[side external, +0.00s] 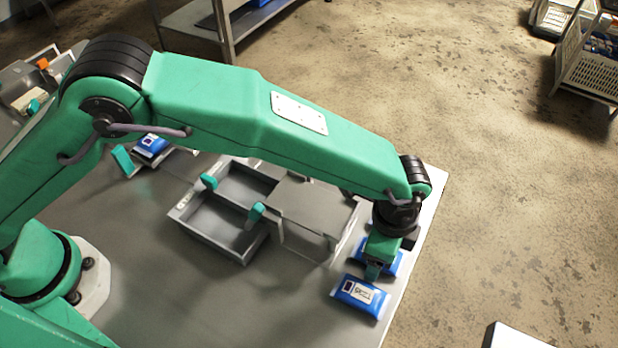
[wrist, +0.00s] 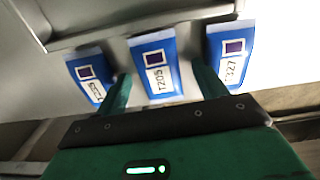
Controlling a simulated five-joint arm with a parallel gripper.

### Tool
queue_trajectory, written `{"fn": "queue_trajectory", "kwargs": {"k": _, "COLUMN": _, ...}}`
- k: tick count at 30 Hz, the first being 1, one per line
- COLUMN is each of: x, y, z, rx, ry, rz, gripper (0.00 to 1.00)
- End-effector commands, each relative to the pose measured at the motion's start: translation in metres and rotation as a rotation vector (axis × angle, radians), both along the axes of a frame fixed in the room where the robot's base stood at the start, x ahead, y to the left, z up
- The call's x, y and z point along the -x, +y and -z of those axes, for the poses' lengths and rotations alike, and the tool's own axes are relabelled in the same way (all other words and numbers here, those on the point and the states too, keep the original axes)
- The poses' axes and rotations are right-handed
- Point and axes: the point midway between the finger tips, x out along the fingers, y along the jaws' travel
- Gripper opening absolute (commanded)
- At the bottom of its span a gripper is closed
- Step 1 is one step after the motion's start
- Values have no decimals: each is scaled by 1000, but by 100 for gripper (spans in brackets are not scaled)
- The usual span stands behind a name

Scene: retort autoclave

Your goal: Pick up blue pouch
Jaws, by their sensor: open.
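Three blue pouches with white labels lie in a row in the wrist view: a left one (wrist: 90,77), a middle one (wrist: 155,66) and a right one (wrist: 231,54). My gripper (wrist: 160,84) is open and empty, its two green fingers on either side of the middle pouch's near end. In the side view my gripper (side external: 374,272) points down at the table's right end. One blue pouch (side external: 360,296) lies in front of it, and another (side external: 394,262) is partly hidden behind it. Whether the fingers touch a pouch, I cannot tell.
A grey open tray (side external: 205,238) with compartments and a raised grey box (side external: 305,243) stand left of my gripper. Another blue pouch (side external: 152,146) lies at the table's far left. The table's right edge (side external: 420,235) is close to my gripper. Bare table lies in front of the tray.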

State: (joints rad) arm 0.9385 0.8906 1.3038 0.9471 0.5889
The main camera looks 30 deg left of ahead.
Motion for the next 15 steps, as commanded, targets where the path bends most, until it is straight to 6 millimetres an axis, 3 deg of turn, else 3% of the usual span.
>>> {"fn": "queue_trajectory", "kwargs": {"k": 12, "x": 0, "y": 0, "z": 0, "rx": 0, "ry": 0, "rz": 0, "gripper": 71}}
{"fn": "queue_trajectory", "kwargs": {"k": 15, "x": 0, "y": 0, "z": 0, "rx": 0, "ry": 0, "rz": 0, "gripper": 53}}
